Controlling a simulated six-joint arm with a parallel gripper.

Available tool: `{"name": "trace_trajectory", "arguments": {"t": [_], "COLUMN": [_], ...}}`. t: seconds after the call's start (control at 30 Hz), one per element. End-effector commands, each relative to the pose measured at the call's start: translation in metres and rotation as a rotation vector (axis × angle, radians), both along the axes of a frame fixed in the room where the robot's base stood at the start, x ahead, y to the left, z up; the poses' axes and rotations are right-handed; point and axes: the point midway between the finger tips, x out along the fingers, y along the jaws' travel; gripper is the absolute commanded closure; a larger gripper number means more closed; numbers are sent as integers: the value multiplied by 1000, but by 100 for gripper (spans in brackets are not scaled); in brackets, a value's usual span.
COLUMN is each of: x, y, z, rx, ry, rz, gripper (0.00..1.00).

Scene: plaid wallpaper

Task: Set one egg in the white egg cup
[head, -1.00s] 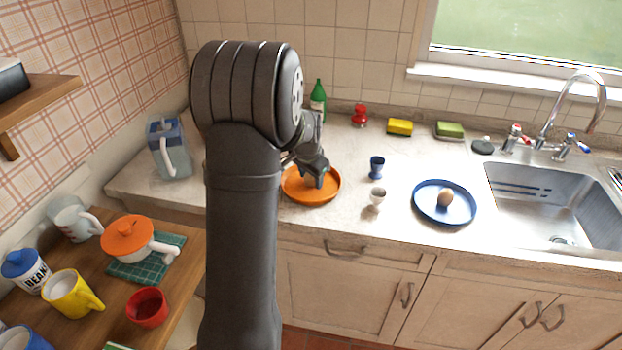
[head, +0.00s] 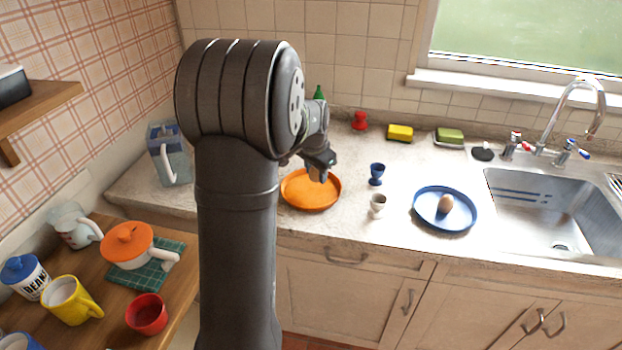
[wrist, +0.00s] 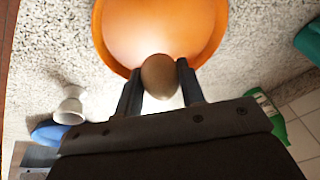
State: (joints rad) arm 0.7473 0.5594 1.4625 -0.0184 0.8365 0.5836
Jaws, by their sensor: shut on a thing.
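My gripper (head: 321,174) is above the right side of the orange plate (head: 300,191) in the head view. In the wrist view my gripper (wrist: 158,88) is shut on a brown egg (wrist: 158,74), held between its fingertips, with the orange plate (wrist: 160,25) beyond it. In the head view the held egg cannot be made out. The white egg cup (head: 377,207) stands upright on the counter, right of the orange plate; it also shows in the wrist view (wrist: 70,106). Another brown egg (head: 446,203) sits on the blue plate (head: 441,222).
A blue egg cup (head: 377,173) stands just behind the white one. The sink (head: 550,210) is at the right. A green bottle (head: 319,93), red object (head: 360,121) and sponges stand along the back wall. The counter between the egg cups and blue plate is clear.

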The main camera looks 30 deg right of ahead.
Motion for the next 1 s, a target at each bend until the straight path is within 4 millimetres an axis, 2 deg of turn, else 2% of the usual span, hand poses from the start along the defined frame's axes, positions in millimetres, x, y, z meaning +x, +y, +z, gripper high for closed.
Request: {"name": "trace_trajectory", "arguments": {"t": [0.1, 0.3, 0.4, 0.67, 0.9, 1.0], "x": [-29, -68, -81, -99, -123, -137], "y": [-11, -24, -28, -37, -61, -73], "z": [19, 43, 51, 69, 96, 89], "rx": [-3, -3, -2, -2, -2, 2], "ry": [-3, -2, -2, -1, -1, 0], "rz": [-7, -5, -4, -2, -5, -5], "gripper": [72, 72, 72, 72, 72, 72]}}
